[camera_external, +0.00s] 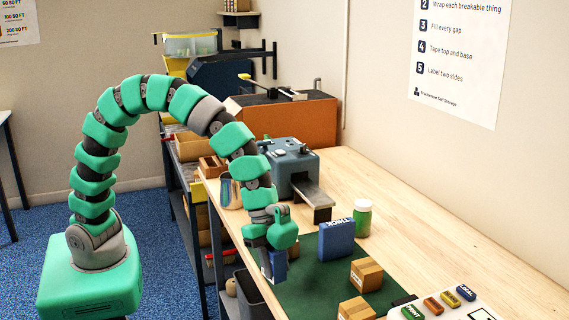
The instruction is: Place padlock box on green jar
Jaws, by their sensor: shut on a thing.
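The green jar (363,218) stands upright on the wooden bench, with a white lid. My gripper (272,270) hangs at the end of the arm over the bench's front-left side, left of the jar and apart from it. It is shut on a small blue box (280,263), likely the padlock box. The gripper hides part of the box, and its label is not readable. I cannot tell how high the box is above the green mat.
A blue box marked THICK (337,239) stands just left of the jar. Cardboard cartons (366,274) sit on the dark green mat (312,284). A grey machine (291,164) stands behind, and a white tray (455,309) with small blocks lies front right. Bench right of the jar is clear.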

